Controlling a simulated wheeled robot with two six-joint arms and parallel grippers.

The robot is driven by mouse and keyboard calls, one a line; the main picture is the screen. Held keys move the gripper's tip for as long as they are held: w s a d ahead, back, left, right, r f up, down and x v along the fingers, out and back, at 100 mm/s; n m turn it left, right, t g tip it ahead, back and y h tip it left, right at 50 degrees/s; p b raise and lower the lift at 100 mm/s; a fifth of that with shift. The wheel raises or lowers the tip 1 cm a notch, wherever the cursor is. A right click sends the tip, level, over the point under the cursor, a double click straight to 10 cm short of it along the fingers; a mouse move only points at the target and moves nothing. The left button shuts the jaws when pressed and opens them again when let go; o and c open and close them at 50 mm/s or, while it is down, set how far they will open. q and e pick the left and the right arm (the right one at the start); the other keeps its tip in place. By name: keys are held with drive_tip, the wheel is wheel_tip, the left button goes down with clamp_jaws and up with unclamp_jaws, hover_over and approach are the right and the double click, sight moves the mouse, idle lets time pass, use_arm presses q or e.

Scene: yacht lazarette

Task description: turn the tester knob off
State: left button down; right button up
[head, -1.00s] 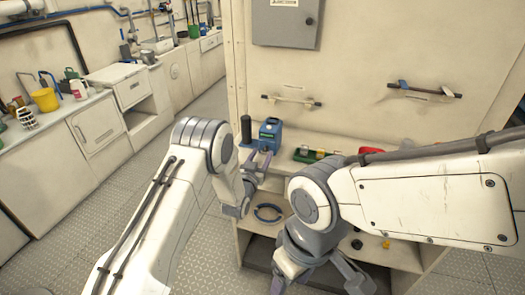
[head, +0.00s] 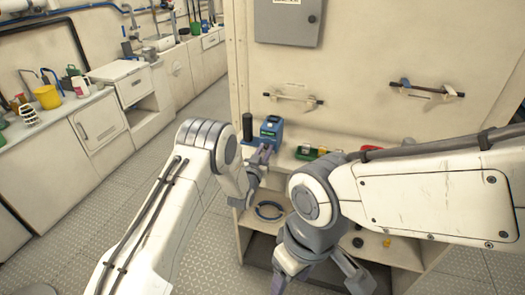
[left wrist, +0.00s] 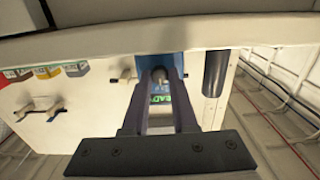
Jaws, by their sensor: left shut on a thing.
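The tester (head: 270,130) is a blue box at the left end of the bench in the head view. In the left wrist view its blue body (left wrist: 151,64) shows behind my fingers, with a lit green display partly hidden by them. The small knob (left wrist: 159,74) sits between the fingertips. My left gripper (head: 262,156) is at the tester's front, and its fingers (left wrist: 160,78) are shut on the knob. The knob's pointer direction cannot be read. My right gripper (head: 314,280) is low at the bottom edge, away from the tester; its fingertips are not clear.
A dark cylinder (head: 247,127) stands just left of the tester. Green and red items (head: 306,153) lie to its right on the bench (head: 288,160). A dark ring (head: 269,211) lies on the shelf below. Two rails (head: 293,99) are on the panel behind.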

use_arm(q)
drive_tip(key=shift+d+f, duration=0.1)
drive_tip(key=shift+d, duration=0.05)
drive_tip(key=n+b, duration=0.4)
drive_tip(key=shift+f, duration=0.1)
drive_tip(key=n+b, duration=0.2)
drive_tip(key=n, duration=0.1)
drive_tip(key=shift+b, duration=0.3)
drive_tip(key=shift+n+b, duration=0.5)
drive_tip(key=shift+n, duration=0.4)
drive_tip(key=shift+r, duration=0.2)
drive_tip(key=c, duration=0.7)
unclamp_jaws()
